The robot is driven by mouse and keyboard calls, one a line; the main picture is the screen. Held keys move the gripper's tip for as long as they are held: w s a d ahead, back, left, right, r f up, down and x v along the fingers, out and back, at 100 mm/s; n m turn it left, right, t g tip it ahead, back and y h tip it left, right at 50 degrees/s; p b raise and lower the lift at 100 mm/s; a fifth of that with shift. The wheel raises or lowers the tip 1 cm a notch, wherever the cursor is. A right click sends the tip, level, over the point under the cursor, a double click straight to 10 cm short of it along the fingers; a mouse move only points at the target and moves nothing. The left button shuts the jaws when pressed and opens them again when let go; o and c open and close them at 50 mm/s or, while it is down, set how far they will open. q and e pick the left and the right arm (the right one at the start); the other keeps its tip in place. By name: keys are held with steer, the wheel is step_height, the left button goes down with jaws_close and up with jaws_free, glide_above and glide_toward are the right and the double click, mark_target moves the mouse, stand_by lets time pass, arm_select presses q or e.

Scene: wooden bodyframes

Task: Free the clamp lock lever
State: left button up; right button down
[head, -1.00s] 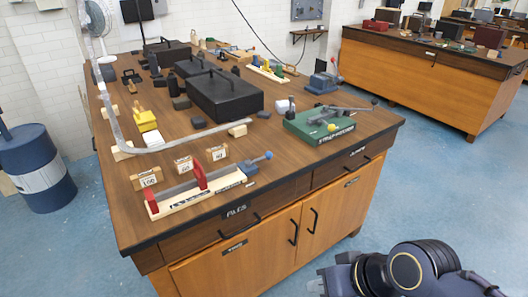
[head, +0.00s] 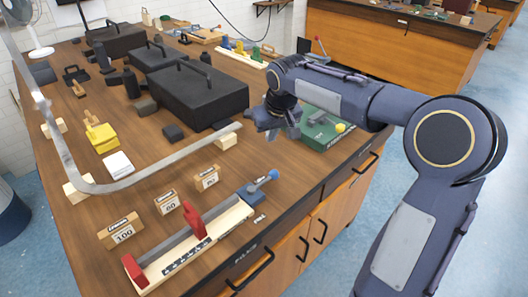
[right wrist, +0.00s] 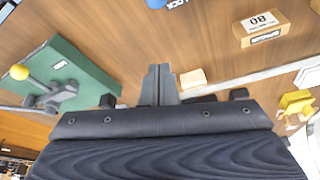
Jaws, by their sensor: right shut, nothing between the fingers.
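The clamp (head: 190,250) lies at the bench's near edge, with red jaws on a grey bar over a pale wooden base. Its blue end block (head: 252,193) carries a lever with a blue ball knob (head: 273,174), angled up to the right. In the right wrist view, a blue ball (right wrist: 156,3) is cut by the top edge beside a partly visible label. My right gripper (head: 274,132) hangs over the bench, beyond the lever, between the black case and the green device. Its fingers (right wrist: 158,75) are shut and empty. My left gripper is not in view.
The black case (head: 198,95) stands left of my right gripper. The green device (head: 322,130) with a yellow knob is partly hidden behind my arm. A long bent metal strip (head: 150,178) crosses the bench. Marked wooden blocks (head: 168,202) stand behind the clamp.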

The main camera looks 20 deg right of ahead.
steer(key=shift+w, duration=0.1)
steer(key=x, duration=1)
steer(key=shift+f+p, duration=0.1)
steer(key=shift+p, duration=0.3)
steer(key=s, duration=0.3)
steer(key=shift+s+f, duration=0.1)
steer(key=shift+s, duration=0.2)
steer(key=shift+s+a+f, duration=0.1)
steer(key=shift+s+f, duration=0.05)
steer(key=shift+s+m+b, duration=0.25)
steer(key=shift+m+b, duration=0.1)
steer(key=shift+m, duration=0.05)
